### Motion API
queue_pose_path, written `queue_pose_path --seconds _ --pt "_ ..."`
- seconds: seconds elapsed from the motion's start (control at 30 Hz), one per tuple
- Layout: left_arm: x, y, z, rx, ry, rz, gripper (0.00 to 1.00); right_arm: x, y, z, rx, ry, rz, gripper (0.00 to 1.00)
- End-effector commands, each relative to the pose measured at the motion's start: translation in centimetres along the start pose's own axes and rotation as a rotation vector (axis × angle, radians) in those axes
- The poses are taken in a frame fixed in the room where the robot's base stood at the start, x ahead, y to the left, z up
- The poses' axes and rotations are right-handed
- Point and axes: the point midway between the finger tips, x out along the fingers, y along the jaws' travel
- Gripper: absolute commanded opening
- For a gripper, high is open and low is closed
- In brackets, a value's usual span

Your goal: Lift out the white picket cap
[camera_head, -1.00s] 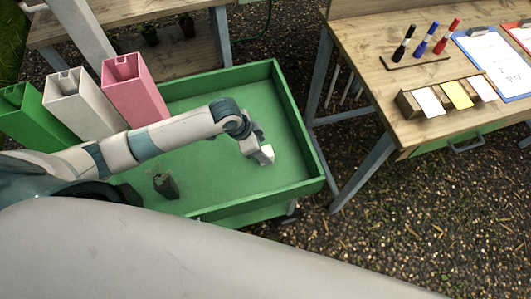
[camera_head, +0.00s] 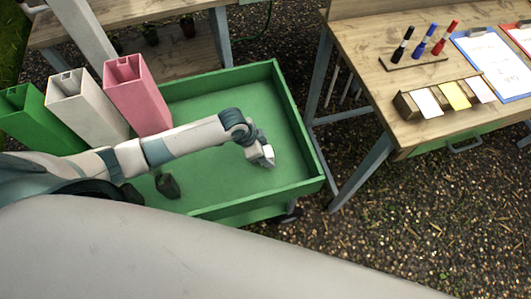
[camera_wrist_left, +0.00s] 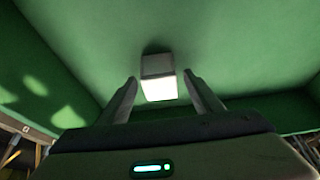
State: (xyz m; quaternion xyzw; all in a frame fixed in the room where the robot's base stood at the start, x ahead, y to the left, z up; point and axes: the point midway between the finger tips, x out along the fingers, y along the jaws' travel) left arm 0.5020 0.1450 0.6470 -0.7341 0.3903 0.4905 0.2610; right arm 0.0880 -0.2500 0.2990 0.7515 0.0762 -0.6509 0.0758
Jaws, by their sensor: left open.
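The white picket cap (camera_wrist_left: 158,78) is a small pale block with a bright near face. In the left wrist view it sits on the green floor ahead of my left gripper (camera_wrist_left: 160,80), in line with the gap between the two fingers. My left gripper is open, one finger on each side of that gap. I cannot tell whether either finger touches the cap. In the head view my left gripper (camera_head: 265,158) reaches down into the right part of the green tray (camera_head: 215,207), and the cap is hard to separate from it. My right gripper is not in view.
Green, white (camera_head: 88,103) and pink (camera_head: 137,95) square tubes stand at the tray's left. A small dark object (camera_head: 167,186) shows nearer me. The tray has raised walls. A wooden table (camera_head: 350,50) with markers, coloured cards and clipboards stands to the right.

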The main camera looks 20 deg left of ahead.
Motion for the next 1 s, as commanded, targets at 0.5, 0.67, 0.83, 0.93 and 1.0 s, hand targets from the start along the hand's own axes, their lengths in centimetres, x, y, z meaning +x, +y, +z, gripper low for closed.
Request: queue_pose_path --seconds 0.5,0.67,0.83,0.93,1.0 --pt "0.0 0.0 0.0 0.000 0.000 0.000 0.16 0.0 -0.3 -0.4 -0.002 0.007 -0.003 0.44" --pt "0.0 0.0 0.0 -0.001 0.000 0.000 0.16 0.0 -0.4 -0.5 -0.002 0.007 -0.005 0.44" --pt "-0.5 -0.1 -0.2 0.000 0.001 -0.001 0.16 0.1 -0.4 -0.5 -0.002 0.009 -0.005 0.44" --pt "-1.3 -0.1 -0.6 0.000 0.001 -0.001 0.16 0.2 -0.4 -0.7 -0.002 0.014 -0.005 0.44" --pt "-2.1 -0.1 -0.9 0.001 0.002 -0.001 0.16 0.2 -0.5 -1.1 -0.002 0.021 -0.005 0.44"
